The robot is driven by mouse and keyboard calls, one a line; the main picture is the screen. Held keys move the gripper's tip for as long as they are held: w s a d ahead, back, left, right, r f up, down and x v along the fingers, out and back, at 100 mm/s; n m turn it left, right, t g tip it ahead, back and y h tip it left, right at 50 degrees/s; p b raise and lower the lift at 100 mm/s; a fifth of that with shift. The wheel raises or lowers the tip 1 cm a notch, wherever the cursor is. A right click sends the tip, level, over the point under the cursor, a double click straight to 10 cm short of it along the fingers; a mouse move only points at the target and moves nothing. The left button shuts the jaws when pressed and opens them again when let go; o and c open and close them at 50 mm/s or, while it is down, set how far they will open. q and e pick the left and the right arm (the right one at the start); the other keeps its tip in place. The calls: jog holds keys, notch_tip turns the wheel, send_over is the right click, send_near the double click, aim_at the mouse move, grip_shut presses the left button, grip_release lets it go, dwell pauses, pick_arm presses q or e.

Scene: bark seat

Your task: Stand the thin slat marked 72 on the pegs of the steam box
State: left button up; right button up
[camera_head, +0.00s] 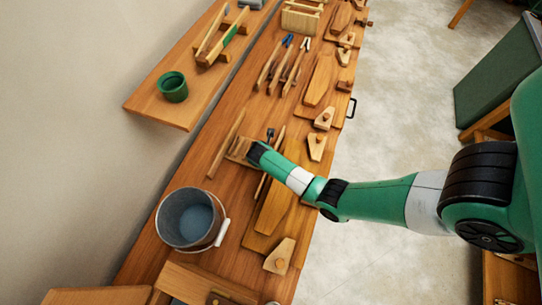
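My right arm reaches in from the right, and its black wrist end (256,151) is over the bench, close to a small pale wooden block (237,149). Its fingers are hidden or too small to make out, so I cannot tell whether they hold anything. A long thin slat (226,144) lies just left of that block. Other thin strips lie at the back of the bench (267,66). No number 72 is legible on any of them. I cannot tell for sure which thing is the steam box; no pegs are clear. My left gripper is not in view.
A metal pail (166,226) with bluish contents stands on the bench's near left. A wooden box-like piece (205,284) is at the bottom edge. Boards in wooden clamps (320,80) line the right side. A shelf with a green cup (173,86) runs along the wall.

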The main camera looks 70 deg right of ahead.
grip_shut()
dwell(1.1)
